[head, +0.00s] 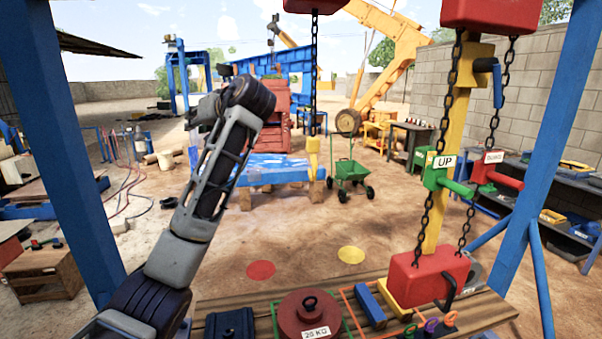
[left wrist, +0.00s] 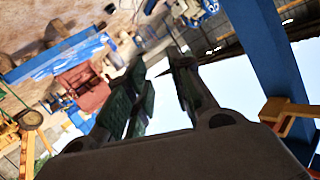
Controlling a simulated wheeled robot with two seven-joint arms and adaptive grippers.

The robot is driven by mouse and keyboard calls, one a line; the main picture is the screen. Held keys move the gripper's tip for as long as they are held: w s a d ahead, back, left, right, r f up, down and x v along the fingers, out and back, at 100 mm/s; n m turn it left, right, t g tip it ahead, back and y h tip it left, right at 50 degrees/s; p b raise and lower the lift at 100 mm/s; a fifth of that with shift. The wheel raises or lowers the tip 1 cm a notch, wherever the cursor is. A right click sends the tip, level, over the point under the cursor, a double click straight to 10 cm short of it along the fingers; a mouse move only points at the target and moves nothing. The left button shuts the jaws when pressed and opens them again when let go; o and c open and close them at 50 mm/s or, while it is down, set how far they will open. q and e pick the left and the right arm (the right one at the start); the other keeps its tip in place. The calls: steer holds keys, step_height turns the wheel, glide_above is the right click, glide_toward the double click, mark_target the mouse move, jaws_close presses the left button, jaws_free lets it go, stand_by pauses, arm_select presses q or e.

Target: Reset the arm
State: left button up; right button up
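My left arm rises from the lower left of the head view, and its far end with the left gripper (head: 205,106) is raised in front of the yard. In the left wrist view the two dark fingers of the left gripper (left wrist: 160,64) stand apart with nothing between them. The wrist view is tilted, with sky and ground behind the fingers. The gripper touches nothing that I can see. My right arm and right gripper are not in view.
A wooden bench (head: 260,305) in front holds a red 20 KG weight (head: 308,318). A red hoist block (head: 428,278) hangs on chains beside green UP (head: 437,172) and red (head: 490,172) levers. Blue posts (head: 62,150) flank my space. A green cart (head: 350,172) stands beyond open dirt.

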arm_select(q)
step_height(320, 180, down, 21)
steer(key=m+h, duration=0.3)
steer(key=h, duration=0.1)
steer(key=s+d+f+m+g+h, duration=0.1)
steer(key=s+f, duration=0.3)
steer(key=f, duration=0.6)
steer(key=s+d+f+m+g+h, duration=0.15)
steer(key=s+f, duration=0.25)
steer(key=f, duration=0.5)
steer(key=s+f+m+g+h, duration=0.1)
steer(key=s+f+m+h, duration=0.15)
steer(key=s+f, duration=0.95)
steer(key=s+d+f+g+h, duration=0.1)
steer(key=s+f, duration=0.3)
steer(key=s, duration=0.5)
steer(key=s+f+g+h, duration=0.1)
steer(key=s+f+h, duration=0.15)
steer(key=s, duration=0.75)
step_height(320, 180, down, 33)
steer(key=s+g, duration=0.2)
steer(key=s+a+f, duration=0.2)
steer(key=s+f, duration=0.8)
steer(key=s, duration=0.1)
steer(key=s+a+f, duration=0.1)
steer(key=s+f, duration=1)
steer(key=shift+s+a+m+g+y+b, duration=0.35)
steer(key=shift+s+a+m+g+y, duration=0.05)
steer(key=shift+g+y, duration=0.05)
